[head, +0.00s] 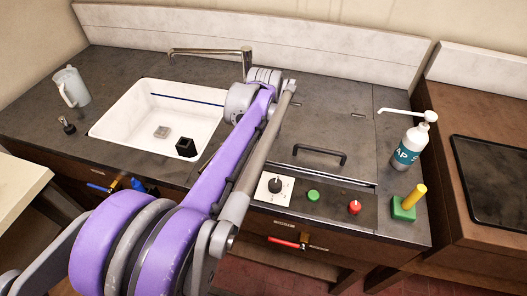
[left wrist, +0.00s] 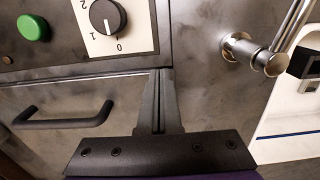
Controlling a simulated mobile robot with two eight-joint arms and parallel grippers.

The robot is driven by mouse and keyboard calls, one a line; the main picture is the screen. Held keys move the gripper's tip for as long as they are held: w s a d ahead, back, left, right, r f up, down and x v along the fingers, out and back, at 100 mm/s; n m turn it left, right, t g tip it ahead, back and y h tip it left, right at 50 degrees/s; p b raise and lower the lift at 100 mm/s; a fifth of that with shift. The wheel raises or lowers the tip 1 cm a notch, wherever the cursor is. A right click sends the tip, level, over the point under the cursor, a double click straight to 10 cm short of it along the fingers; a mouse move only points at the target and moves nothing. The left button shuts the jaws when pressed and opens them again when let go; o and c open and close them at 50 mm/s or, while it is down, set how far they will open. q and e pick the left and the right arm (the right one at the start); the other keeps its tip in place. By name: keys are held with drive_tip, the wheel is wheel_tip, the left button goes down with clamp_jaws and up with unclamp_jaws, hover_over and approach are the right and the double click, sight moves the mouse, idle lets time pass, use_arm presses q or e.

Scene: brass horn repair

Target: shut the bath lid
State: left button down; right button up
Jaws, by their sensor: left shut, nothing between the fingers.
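The bath lid (head: 323,125) is a dark grey plate in the worktop, right of the sink in the head view. It looks flat or nearly flat. A black bar handle (head: 306,154) stands near its front edge, and a narrow bright-edged strip runs along that edge; I cannot tell whether a gap is left there. In the left wrist view the lid's handle (left wrist: 62,118) is at the lower left. My left gripper (left wrist: 160,78) is shut and empty, its tips near the lid's front corner beside the control panel, apart from the handle. In the head view my left arm hides it.
The control panel has a dial (head: 275,186), a green button (head: 313,196) and a red button (head: 354,207). The white sink (head: 120,119) and tap (head: 208,51) are left. A soap bottle (head: 410,147) and green block (head: 402,211) with a yellow peg stand right.

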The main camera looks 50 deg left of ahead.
sight(264, 167)
use_arm(q)
drive_tip(key=shift+f, duration=0.1)
drive_tip(key=f, duration=0.1)
drive_tip(key=b, duration=0.1)
drive_tip(key=f, duration=0.1)
drive_tip(key=shift+s+d+f+t, duration=0.25)
drive_tip(key=shift+s+f+t, duration=0.05)
drive_tip(key=shift+f+t, duration=0.1)
drive_tip(key=shift+s+d+r, duration=0.15)
drive_tip(key=shift+d, duration=0.05)
drive_tip(key=shift+a, duration=0.1)
drive_tip(key=shift+r, duration=0.15)
drive_tip(key=r+p, duration=0.2)
drive_tip(key=w+r+p, duration=0.1)
drive_tip(key=r, duration=0.1)
drive_tip(key=shift+a+r, duration=0.1)
drive_tip(key=shift+a, duration=0.15)
wheel_tip(264, 167, up, 11)
drive_tip(key=p, duration=0.1)
drive_tip(key=shift+s+f, duration=0.15)
drive_tip(key=shift+f, duration=0.05)
drive_tip(key=shift+y, duration=0.3)
